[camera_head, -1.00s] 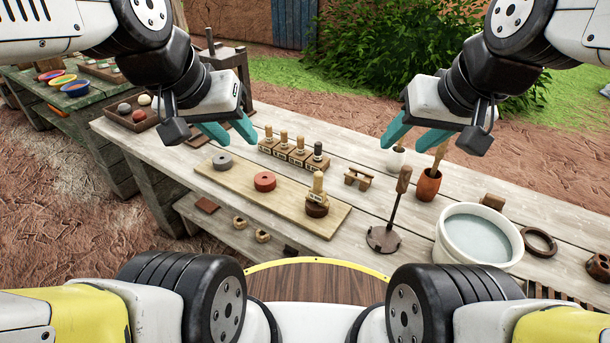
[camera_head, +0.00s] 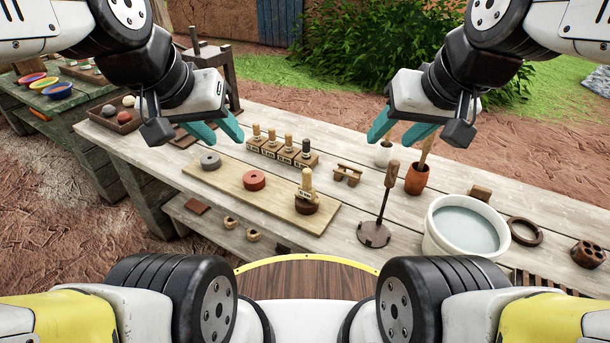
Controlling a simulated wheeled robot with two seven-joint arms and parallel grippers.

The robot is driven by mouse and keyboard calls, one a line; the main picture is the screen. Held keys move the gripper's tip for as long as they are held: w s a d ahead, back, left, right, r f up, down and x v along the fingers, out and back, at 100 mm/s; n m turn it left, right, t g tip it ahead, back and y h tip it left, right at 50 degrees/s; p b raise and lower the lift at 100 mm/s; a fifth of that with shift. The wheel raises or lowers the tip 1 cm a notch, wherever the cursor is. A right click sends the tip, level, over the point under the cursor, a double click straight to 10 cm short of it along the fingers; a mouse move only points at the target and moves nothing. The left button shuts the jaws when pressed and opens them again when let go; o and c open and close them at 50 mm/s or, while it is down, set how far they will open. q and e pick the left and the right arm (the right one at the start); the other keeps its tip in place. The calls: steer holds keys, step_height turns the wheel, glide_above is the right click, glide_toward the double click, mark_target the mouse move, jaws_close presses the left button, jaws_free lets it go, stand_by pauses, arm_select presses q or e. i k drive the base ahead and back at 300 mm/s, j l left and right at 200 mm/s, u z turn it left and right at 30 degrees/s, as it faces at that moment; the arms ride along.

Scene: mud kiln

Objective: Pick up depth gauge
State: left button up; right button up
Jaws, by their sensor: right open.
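No object is marked as the depth gauge. Likely candidates are the labelled wooden pegs. My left gripper (camera_head: 222,132) is open and empty, above the bench left of the rack. My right gripper (camera_head: 398,130) is open and empty, above the bench's back, right of the rack. Neither appears to touch anything.
To the right are a small wooden stand (camera_head: 347,174), an upright tool with a round base (camera_head: 374,234), a brown cup (camera_head: 416,179) and a white water bowl (camera_head: 434,240).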

mark_target(306, 191)
steer(key=k+j+z, duration=0.15)
steer(key=j+z, duration=0.15)
steer(key=z, duration=0.15)
steer(key=k+j+z, duration=0.2)
steer(key=z, duration=0.3)
